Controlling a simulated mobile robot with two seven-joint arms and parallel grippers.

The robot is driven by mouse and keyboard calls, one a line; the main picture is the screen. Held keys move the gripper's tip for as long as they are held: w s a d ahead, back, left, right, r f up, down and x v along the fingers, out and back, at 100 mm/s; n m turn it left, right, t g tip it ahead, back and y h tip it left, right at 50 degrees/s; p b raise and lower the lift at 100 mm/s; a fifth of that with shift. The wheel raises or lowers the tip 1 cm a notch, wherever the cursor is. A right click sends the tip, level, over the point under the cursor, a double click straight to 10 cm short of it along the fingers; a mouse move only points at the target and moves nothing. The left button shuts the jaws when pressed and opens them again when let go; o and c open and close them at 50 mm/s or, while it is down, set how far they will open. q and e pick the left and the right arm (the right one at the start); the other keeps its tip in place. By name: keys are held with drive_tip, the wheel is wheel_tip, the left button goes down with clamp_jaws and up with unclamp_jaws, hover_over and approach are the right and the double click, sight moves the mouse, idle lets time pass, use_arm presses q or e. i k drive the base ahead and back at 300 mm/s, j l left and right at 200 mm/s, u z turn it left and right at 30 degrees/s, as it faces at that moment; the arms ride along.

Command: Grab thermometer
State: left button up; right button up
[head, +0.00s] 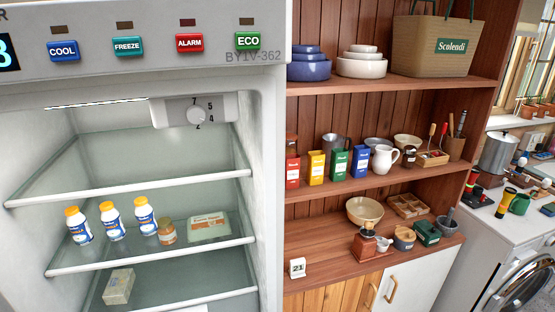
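No thing is clearly recognisable as a thermometer. A small white block with the dark number 21 (297,268) stands at the left front of the wooden cabinet's lower top. I cannot tell whether it is a thermometer or a calendar. Inside the open fridge, a white dial with numbers (196,113) is fixed at the top. Neither of my grippers is in view.
The fridge shelves (130,188) hold white bottles with yellow caps (112,221), a jar (166,232) and an egg carton (208,227). Beside the 21 block stand a grinder (365,243) and a bowl (364,211). A washing machine (520,285) is at right.

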sight(297, 266)
drive_tip(key=i+l, duration=0.1)
drive_tip(key=l, duration=0.25)
drive_tip(key=i+l, duration=0.1)
drive_tip(key=l, duration=0.2)
drive_tip(key=i+l, duration=0.15)
drive_tip(key=l, duration=0.2)
drive_tip(key=i+l, duration=0.1)
drive_tip(key=l, duration=0.2)
drive_tip(key=u, duration=0.05)
